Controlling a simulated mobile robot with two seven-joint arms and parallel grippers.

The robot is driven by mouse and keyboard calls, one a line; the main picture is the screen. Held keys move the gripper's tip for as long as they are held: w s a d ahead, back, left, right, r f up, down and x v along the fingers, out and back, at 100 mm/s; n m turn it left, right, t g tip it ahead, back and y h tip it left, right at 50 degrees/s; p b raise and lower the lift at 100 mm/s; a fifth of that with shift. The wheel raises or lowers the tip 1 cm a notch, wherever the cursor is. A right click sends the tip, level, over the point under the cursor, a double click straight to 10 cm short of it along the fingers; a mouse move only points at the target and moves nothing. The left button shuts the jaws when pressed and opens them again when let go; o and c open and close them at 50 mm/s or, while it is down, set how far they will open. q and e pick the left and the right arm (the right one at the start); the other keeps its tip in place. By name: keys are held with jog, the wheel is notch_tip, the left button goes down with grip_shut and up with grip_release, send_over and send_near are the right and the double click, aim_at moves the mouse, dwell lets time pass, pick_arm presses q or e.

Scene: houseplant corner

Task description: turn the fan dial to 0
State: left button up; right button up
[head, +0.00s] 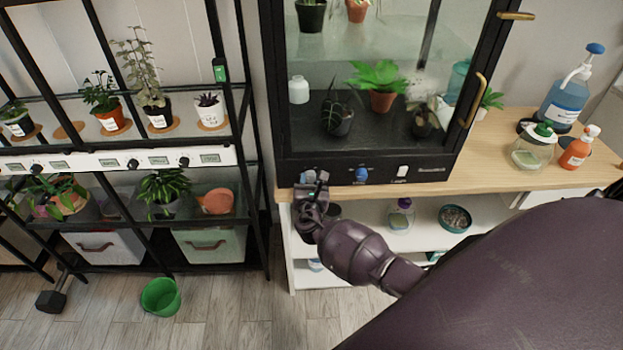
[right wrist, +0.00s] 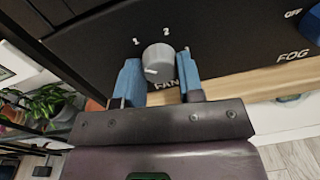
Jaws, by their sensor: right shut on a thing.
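The grey round fan dial (right wrist: 157,62) sits on the cabinet's black front panel above the partly hidden word FAN. The labels 1 and 2 show above it; no 0 is visible. A pale mark on the dial sits at its lower left. My right gripper (right wrist: 162,80) has one blue finger on each side of the dial and is shut on it. In the head view my right gripper (head: 311,183) is at the left end of the cabinet's lower front panel, largely covering the dial. My left gripper is not in view.
A blue fog knob (head: 361,175) and a white switch (head: 402,171) are farther right on the glass cabinet's (head: 300,130) panel. A wooden bench top (head: 500,177) carries bottles at right. A black plant rack (head: 262,215) stands at left, with a green bucket (head: 161,297) on the floor.

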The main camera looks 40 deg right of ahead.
jog(key=n+p, duration=0.2)
jog(key=n, duration=0.2)
jog(key=shift+r, duration=0.1)
jog(key=n+p, duration=0.1)
jog(key=n, duration=0.2)
jog(key=shift+h, duration=0.3)
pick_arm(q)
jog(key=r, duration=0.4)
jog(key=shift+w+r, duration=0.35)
pick_arm(e)
jog(key=shift+n, duration=0.4)
pick_arm(q)
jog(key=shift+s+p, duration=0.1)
jog(key=shift+p, duration=0.2)
pick_arm(e)
jog(key=shift+f, duration=0.2)
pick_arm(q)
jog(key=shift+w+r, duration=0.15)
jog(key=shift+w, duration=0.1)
pick_arm(e)
jog(key=o, duration=0.9)
